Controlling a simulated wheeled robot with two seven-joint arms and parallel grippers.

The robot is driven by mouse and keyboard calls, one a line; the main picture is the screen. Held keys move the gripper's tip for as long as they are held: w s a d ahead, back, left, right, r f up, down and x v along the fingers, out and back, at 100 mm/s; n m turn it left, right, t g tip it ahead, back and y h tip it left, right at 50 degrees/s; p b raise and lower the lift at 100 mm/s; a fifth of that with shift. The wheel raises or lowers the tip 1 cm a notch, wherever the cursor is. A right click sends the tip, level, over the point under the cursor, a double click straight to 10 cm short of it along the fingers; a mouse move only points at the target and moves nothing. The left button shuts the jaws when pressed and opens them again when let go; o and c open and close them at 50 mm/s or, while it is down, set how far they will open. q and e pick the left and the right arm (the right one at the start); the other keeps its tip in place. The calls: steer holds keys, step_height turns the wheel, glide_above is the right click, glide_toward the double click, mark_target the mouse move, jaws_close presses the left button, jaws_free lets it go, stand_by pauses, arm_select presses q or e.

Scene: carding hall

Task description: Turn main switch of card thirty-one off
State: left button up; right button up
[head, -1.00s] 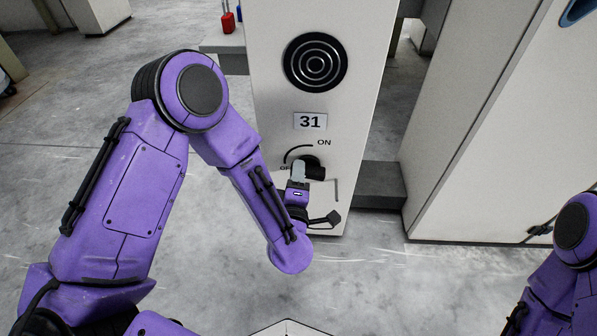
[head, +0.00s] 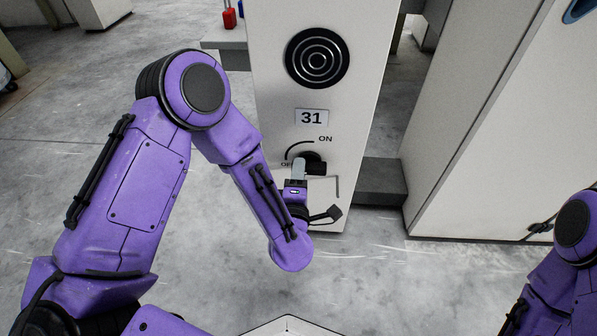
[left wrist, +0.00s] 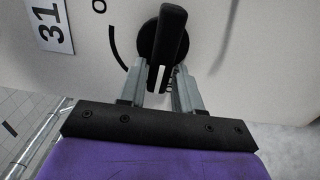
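The main switch is a black rotary knob (head: 314,165) with a bar handle, on the white panel (head: 350,120) of card 31, below the number plate (head: 311,117). An arc runs from OFF on the left to ON at upper right. My left gripper (head: 298,168) is at the switch, and a pale finger partly hides OFF. In the left wrist view the handle (left wrist: 172,35) has its near end, with a white mark, between the grey fingers (left wrist: 163,88). That end faces the OFF side. Whether both fingers press on it is unclear. My right gripper is out of view.
A round ringed black disc (head: 317,58) is on the panel above the plate. A grey step (head: 380,182) and a tall pale cabinet (head: 490,150) stand to the right. A ledge with a red padlock (head: 229,18) is behind at left. Open floor lies left.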

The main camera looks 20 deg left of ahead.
arm_select(q)
steer(key=shift+o, duration=0.7)
steer(key=shift+s, duration=0.1)
steer(key=p+v, duration=0.2)
steer(key=v, duration=0.8)
steer(key=shift+s+p, duration=0.2)
steer(key=shift+p, duration=0.15)
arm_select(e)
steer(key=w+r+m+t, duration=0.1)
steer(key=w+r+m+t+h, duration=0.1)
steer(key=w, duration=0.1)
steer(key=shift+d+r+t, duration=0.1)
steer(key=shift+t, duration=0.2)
